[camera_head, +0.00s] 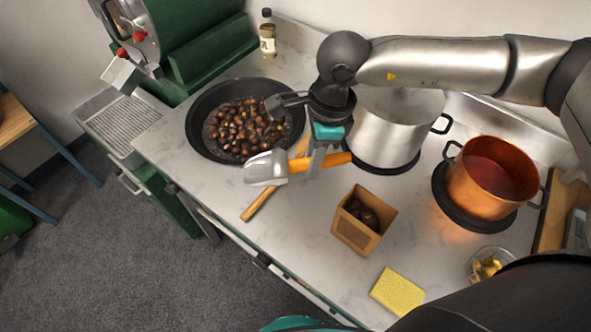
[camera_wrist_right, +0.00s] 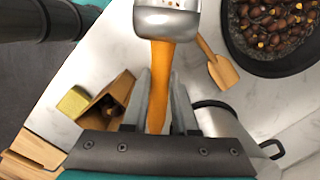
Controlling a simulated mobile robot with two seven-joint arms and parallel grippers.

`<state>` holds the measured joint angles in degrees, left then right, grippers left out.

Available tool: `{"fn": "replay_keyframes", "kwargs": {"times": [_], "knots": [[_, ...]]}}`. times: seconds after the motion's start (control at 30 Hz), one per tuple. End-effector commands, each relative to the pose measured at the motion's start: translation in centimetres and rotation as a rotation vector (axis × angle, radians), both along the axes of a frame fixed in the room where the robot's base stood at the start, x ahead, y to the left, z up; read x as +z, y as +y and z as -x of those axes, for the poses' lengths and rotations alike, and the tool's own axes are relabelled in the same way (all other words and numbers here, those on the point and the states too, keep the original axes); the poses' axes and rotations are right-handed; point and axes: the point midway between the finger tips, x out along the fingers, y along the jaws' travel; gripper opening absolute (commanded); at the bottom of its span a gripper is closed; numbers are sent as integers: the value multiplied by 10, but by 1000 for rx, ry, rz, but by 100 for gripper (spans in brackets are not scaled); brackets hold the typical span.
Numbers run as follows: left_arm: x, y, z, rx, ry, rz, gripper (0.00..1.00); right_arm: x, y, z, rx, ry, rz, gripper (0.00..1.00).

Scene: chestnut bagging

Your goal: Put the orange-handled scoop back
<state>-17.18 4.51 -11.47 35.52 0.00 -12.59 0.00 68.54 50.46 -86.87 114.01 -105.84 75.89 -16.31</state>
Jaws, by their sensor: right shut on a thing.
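The orange-handled scoop has a metal head (camera_head: 266,168) and an orange handle (camera_head: 322,162). My right gripper (camera_head: 322,155) is shut on the handle and holds the scoop over the counter, in front of the pan. In the right wrist view the orange handle (camera_wrist_right: 160,85) lies between the two fingers, and the metal head (camera_wrist_right: 167,20) points to the top of the picture. I cannot tell from the frames how high the scoop is. My left gripper is not in view.
A black pan (camera_head: 200,145) of chestnuts, a steel pot (camera_head: 385,130) and a copper pot (camera_head: 490,180) stand along the counter. A wooden spatula (camera_head: 262,203) lies partly beneath the scoop. A paper bag (camera_head: 350,232) with chestnuts and a yellow sponge (camera_head: 397,291) are nearer the front edge.

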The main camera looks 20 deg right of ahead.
Motion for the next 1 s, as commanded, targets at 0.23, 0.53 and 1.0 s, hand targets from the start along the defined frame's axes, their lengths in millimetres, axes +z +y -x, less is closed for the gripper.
{"fn": "replay_keyframes", "kwargs": {"times": [0.23, 0.53, 1.0], "knots": [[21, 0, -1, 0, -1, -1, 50, -2, 6, -1, -372, 8, 16, 0], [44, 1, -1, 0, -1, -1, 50, -8, 13, 0, -838, 24, 34, 0], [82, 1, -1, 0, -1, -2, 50, -17, 26, 7, -1629, 74, 50, 0]]}}
